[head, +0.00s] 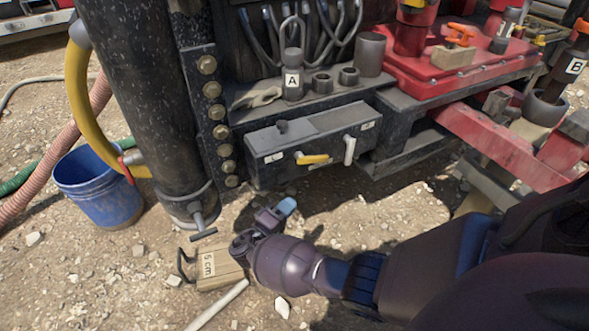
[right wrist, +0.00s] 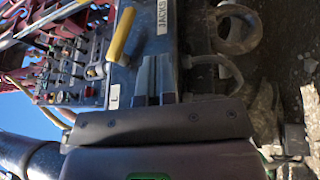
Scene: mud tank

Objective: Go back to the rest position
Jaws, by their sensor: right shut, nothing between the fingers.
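My right arm comes in from the right in the head view, and my right gripper (head: 283,209) is low over the gravel, in front of and below a grey valve box (head: 310,138). In the right wrist view the two fingers of the right gripper (right wrist: 155,78) lie together, shut and empty. Beyond them is a panel with a lettered white label (right wrist: 161,20) and a yellow lever handle (right wrist: 121,33). My left gripper is not in view.
A blue bucket (head: 98,190) and hoses stand left of a black column (head: 145,95). A red deck (head: 450,75) is at the upper right. Open gravel lies at lower left.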

